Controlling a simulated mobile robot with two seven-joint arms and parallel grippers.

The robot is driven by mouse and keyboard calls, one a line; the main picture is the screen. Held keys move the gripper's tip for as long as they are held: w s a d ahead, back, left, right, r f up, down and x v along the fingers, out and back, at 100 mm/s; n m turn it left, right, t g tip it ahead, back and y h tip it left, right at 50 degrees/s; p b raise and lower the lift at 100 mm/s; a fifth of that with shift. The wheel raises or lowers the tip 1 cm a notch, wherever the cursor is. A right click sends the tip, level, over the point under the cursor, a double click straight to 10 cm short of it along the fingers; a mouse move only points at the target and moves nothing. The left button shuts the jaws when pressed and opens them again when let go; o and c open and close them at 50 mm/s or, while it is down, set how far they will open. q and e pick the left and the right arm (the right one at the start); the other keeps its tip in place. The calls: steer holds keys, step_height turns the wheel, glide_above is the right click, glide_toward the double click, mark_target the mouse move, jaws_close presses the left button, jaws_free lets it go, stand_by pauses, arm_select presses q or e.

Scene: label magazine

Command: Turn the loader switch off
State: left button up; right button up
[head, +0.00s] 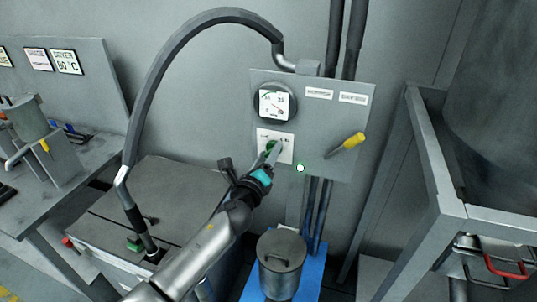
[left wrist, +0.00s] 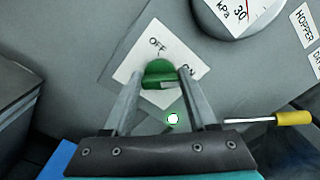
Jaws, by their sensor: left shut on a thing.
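The loader switch is a green knob (left wrist: 160,73) on a white plate (left wrist: 140,50) marked OFF and ON. In the head view the plate (head: 288,146) sits on the grey control panel (head: 325,125), below a round gauge. My left gripper (head: 272,153) reaches up to it from below left. In the left wrist view its two fingers (left wrist: 160,78) stand on either side of the knob and grip it. The fingers partly cover the ON label. I cannot clearly tell which label the knob points to. My right gripper is not in view.
A small lamp (head: 300,168), white with a green rim, is below the switch. A yellow-handled lever (head: 347,145) sticks out at the panel's right. The pressure gauge (head: 274,103) is above. A metal canister (head: 281,262) stands on a blue base below. A grey frame (head: 438,200) stands right.

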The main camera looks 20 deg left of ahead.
arm_select(q)
steer(key=shift+c, duration=1.3)
steer(key=shift+n, duration=0.3)
steer(key=shift+f+n, duration=0.2)
steer(key=shift+n, duration=4.15)
steer(key=shift+f+n, duration=0.15)
steer(key=shift+n, duration=4.2)
steer(key=o, duration=1.4)
steer(key=shift+c, duration=0.2)
steer(key=shift+s, duration=0.15)
